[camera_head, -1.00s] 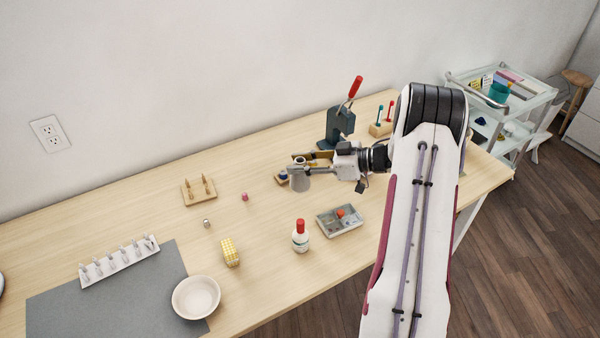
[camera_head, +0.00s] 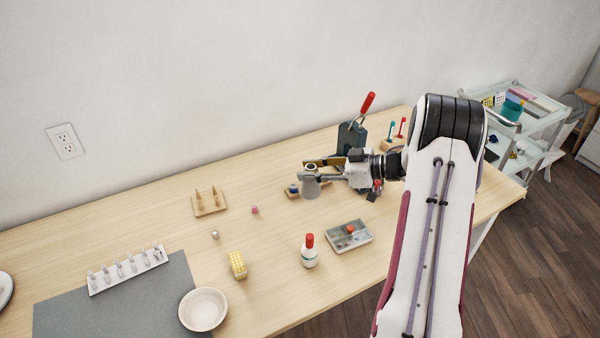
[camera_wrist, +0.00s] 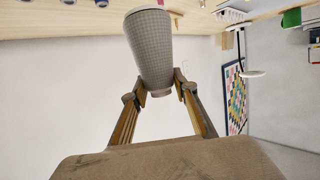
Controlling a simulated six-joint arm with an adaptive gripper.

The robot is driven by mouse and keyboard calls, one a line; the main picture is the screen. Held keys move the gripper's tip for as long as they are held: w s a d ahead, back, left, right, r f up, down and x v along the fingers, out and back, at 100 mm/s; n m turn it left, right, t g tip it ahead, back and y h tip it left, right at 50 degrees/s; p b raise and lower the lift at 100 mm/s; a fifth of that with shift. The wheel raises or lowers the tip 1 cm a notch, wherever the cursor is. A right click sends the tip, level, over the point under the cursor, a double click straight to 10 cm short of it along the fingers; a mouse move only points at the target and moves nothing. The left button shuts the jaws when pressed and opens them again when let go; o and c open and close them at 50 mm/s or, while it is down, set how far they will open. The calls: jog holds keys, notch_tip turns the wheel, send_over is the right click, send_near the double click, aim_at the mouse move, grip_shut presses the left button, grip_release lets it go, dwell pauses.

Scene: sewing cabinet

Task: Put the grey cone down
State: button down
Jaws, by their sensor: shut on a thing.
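The grey cone (camera_head: 310,188) is held in my gripper (camera_head: 318,172) above the back right part of the wooden table (camera_head: 150,228). In the wrist view the cone (camera_wrist: 150,48) sits between the two fingertips of my gripper (camera_wrist: 160,94), which grip it near its narrower end. Its surface is finely dotted and its wider end points to the top of that picture. In the head view the cone looks apart from the table, but the exact height is hard to tell.
A press with a red handle (camera_head: 352,135) stands behind my gripper. A compartment tray (camera_head: 349,236) and a red-capped bottle (camera_head: 309,252) are in front.

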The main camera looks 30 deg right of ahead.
jog(key=w+a+r, duration=0.2)
jog(key=w+a, duration=0.4)
jog(key=a, duration=0.2)
jog(key=w+a+r, duration=0.1)
jog(key=w+a, duration=0.5)
jog(key=a, duration=0.3)
jog(key=w+a+m+t+h, duration=0.2)
jog(key=w+m+h, duration=0.1)
jog(key=w, duration=0.2)
jog(key=w+d+f+m+t+h, duration=0.2)
jog(key=w+d+m+h, duration=0.1)
jog(key=d, duration=0.4)
jog(key=shift+d+f+m+h, duration=0.3)
jog(key=shift+m+h, duration=0.4)
jog(key=shift+h, duration=0.5)
jog(key=shift+f, duration=0.1)
notch_tip(320, 180, down, 6)
jog(key=shift+f, duration=0.15)
